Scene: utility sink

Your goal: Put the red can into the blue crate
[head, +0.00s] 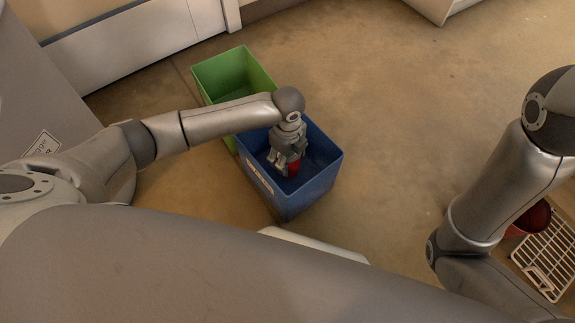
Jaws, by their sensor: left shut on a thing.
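The blue crate (312,197) stands on the floor near the middle of the head view, with a pale label on its near left wall. My left gripper (289,172) reaches down inside the crate's opening from above. It is shut on the red can (294,169), which shows partly between and beside the fingers, within the crate walls. I cannot tell whether the can touches the crate floor. My right arm is at the right edge, and its gripper is out of view.
A green crate (207,73) stands directly behind the blue crate, at its upper left. At the lower right are a dark red bucket-like container (532,219) and a white wire rack (548,262). The floor to the right of the crates is clear.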

